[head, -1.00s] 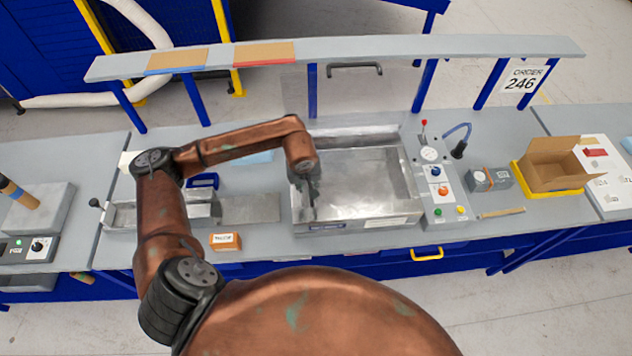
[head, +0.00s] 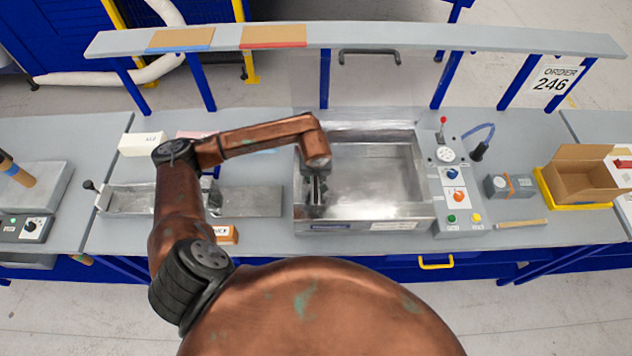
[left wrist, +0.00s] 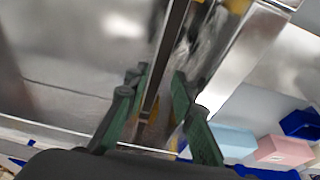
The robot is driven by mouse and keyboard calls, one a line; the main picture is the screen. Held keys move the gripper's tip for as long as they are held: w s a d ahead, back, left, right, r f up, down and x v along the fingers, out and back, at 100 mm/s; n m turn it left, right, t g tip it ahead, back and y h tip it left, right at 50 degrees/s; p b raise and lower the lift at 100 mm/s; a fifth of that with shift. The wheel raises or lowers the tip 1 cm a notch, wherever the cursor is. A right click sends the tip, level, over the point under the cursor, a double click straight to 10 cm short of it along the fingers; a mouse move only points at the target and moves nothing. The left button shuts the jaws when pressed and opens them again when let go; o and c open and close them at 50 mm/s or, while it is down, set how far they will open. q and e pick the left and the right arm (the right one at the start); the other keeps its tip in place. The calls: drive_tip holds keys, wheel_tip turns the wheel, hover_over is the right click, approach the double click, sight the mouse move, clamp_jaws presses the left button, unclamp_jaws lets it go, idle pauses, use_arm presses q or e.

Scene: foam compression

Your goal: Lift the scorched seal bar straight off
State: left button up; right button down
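The scorched seal bar (left wrist: 173,40) looks like a thin dark strip in the left wrist view, running up the picture inside the steel chamber. My left gripper (left wrist: 158,80) has its two green fingers apart, one on each side of the strip. I cannot tell whether either finger touches it. In the head view my left gripper (head: 315,203) is low at the left side of the open steel chamber (head: 374,217). The gripper and wrist hide most of the bar there. My right gripper is out of view.
A control panel (head: 454,185) with a red-topped lever adjoins the chamber's right side. A cardboard box (head: 580,175) stands right. A grey shelf (head: 360,38) runs behind. The chamber's middle is clear.

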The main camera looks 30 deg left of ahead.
sight(316, 181)
use_arm(q)
drive_tip(key=shift+p+x, duration=0.55)
drive_tip(key=shift+x, duration=1.45)
drive_tip(key=shift+c, duration=0.4)
clamp_jaws()
